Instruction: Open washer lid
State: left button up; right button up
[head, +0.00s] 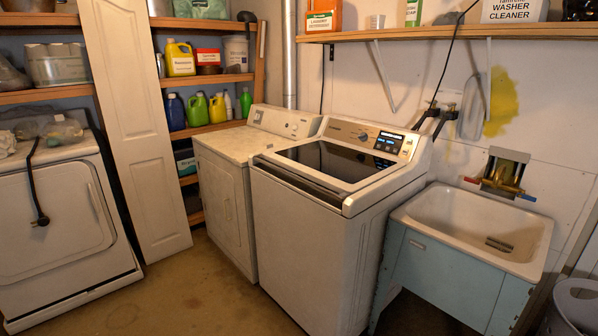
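The top-loading washer (312,236) stands in the middle of the head view, white, with its control panel and lit display at the back. Its lid (328,161) has a dark glass pane and a light front edge, and lies flat and shut on top. Neither of my grippers is in the head view, so I cannot see their state.
A white dryer (228,200) stands against the washer's left side. A utility sink (477,227) on a blue cabinet stands close at its right. A wooden shelf (455,33) hangs above. A bin (577,308) is at the lower right. Bare floor (185,295) lies at the front left.

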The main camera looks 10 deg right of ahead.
aim_at(346, 171)
jog(key=z, duration=0.65)
jog(key=i, duration=1.15)
jog(key=z, duration=0.9)
